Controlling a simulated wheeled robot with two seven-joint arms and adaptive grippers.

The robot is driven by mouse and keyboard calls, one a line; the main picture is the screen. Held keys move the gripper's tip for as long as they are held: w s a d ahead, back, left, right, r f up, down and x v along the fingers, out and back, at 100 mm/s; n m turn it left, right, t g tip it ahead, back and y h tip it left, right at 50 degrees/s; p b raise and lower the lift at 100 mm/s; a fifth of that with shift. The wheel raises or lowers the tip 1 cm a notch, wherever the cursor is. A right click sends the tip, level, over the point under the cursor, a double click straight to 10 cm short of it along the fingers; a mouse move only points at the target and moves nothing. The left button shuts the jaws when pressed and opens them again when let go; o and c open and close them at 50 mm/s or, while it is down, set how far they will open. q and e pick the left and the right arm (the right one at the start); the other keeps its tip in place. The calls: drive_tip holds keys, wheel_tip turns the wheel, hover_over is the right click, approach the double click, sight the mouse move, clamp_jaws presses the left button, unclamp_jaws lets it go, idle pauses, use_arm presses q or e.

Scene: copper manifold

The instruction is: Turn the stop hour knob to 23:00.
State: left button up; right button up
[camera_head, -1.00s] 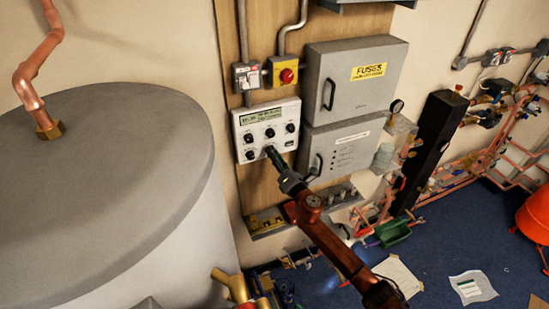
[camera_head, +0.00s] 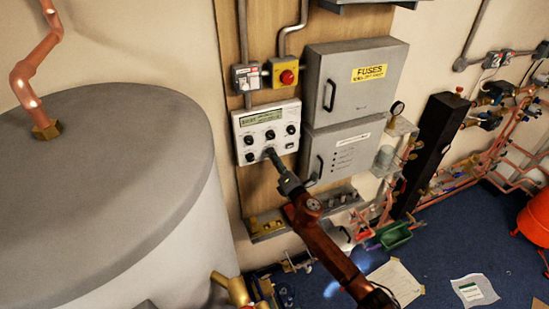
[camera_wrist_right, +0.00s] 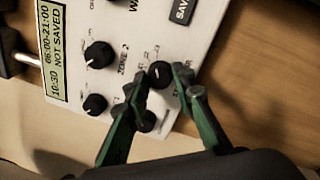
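The white controller panel (camera_head: 282,113) is on the wooden board, with a display (camera_head: 262,118), several black knobs and a button. In the right wrist view, the display (camera_wrist_right: 53,50) reads 06:00-21:00, 10:30, NOT SAVED. My right gripper (camera_head: 270,154) is at the panel's lower edge. In the wrist view its green fingers (camera_wrist_right: 161,82) are apart, with a black knob (camera_wrist_right: 160,72) showing between the tips; contact is unclear. Another knob (camera_wrist_right: 148,121) is partly hidden behind one finger. The small knob labels are too blurred to identify the stop hour knob. My left gripper is not in view.
A grey fuse box (camera_head: 352,85) and a lower grey box (camera_head: 340,150) stand close right of the panel. A red button on a yellow box (camera_head: 287,76) is above. A large grey tank (camera_head: 100,190) fills the left. A SAVE button (camera_wrist_right: 182,10) is on the panel.

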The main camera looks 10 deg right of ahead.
drive_tip(key=o, duration=0.5)
drive_tip(key=shift+c, duration=0.2)
drive_tip(key=v, duration=1.2)
